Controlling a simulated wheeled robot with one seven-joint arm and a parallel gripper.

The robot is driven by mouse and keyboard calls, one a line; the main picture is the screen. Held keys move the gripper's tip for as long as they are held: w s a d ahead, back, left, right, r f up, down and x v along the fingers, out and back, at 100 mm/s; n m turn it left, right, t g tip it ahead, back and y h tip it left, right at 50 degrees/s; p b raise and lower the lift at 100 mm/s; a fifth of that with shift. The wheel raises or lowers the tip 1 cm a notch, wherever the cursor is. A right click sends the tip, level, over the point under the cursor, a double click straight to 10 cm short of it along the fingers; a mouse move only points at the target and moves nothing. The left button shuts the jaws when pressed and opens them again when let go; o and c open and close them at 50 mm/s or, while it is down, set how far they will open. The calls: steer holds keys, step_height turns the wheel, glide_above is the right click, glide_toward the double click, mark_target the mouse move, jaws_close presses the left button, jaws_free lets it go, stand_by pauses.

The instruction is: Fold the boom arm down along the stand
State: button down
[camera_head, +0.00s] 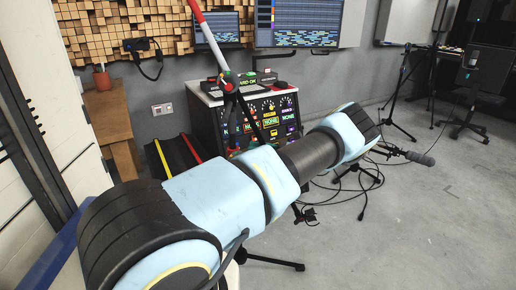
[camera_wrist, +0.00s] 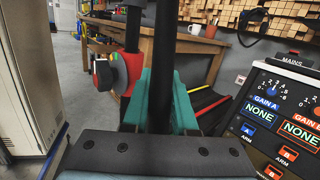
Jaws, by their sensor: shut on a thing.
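Dark poles run down from the joint behind my arm, and a dark stand foot (camera_head: 275,262) shows below. In the wrist view my gripper (camera_wrist: 163,98) has its teal fingers shut on a dark upright pole (camera_wrist: 162,60). I cannot tell whether this pole belongs to the boom or the stand. A red and grey knob joint (camera_wrist: 108,72) sits just left of it. The head view hides my gripper.
A rack (camera_head: 262,112) with a labelled panel stands behind the joint; it is close on the right in the wrist view (camera_wrist: 290,115). A wooden table (camera_wrist: 195,50) is behind. Another microphone stand (camera_head: 400,115) and floor cables lie right. Open floor spreads at lower right.

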steer(key=c, duration=0.7)
jaws_free()
steer(key=b+v, duration=0.3)
steer(key=v, duration=0.7)
steer(key=shift+d, duration=0.35)
steer(key=shift+s, duration=0.1)
steer(key=shift+c, duration=0.2)
